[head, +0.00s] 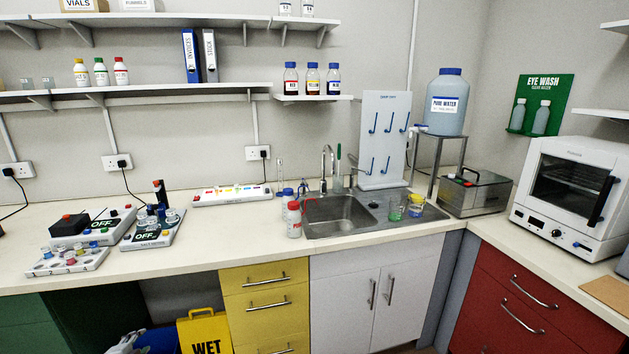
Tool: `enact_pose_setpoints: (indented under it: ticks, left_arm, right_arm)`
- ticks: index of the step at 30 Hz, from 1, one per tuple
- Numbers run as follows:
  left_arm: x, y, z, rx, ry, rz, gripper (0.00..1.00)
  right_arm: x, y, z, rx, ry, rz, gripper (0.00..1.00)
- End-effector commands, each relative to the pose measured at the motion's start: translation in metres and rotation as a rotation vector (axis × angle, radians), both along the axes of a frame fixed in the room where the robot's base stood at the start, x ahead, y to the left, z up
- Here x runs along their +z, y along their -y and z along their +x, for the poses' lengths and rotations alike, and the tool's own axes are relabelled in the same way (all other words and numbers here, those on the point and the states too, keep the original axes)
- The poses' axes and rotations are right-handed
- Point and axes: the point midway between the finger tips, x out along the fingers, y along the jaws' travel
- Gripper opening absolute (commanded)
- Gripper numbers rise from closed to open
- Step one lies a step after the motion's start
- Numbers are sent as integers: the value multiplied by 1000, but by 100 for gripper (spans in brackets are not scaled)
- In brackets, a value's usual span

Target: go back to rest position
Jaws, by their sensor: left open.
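What appears to be my left gripper (125,343) shows only in part at the bottom edge of the head view, left of centre. It is low, in front of the dark gap under the bench and beside a blue object (158,341). It is open, and I see nothing held in it. Its fingertips are small and hard to make out.
The pale worktop (240,232) runs above the gripper, with yellow drawers (265,300) to its right. A yellow WET sign (203,333) stands under the bench. Bench devices (150,235), bottles (293,219) and a sink (340,214) occupy the worktop. Its front middle is clear.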

Motion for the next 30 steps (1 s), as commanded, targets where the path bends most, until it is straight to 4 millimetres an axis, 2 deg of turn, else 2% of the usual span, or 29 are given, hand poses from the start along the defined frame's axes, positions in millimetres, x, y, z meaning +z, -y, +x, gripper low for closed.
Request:
enact_pose_setpoints:
  ticks: [1,6,14,18,23,30]
  left_arm:
    - [-19,-9,-9,40,-16,-41,42]
    - [-75,-33,-41,166,-60,-167,42]
    - [-166,-49,-108,344,-142,-314,42]
    - [-212,-46,-149,427,-193,-371,42]
    - [-259,-35,-199,515,-253,-427,42]
    - [-322,-4,-278,634,-350,-496,42]
  right_arm:
    - [0,-3,0,-1,-1,3,40]
    - [0,-11,-1,-3,0,13,40]
    - [0,-14,-1,-4,-1,16,40]
    - [1,-11,-1,-3,0,12,40]
    - [2,-4,-1,0,-1,5,40]
    - [3,2,-1,2,-1,-2,40]
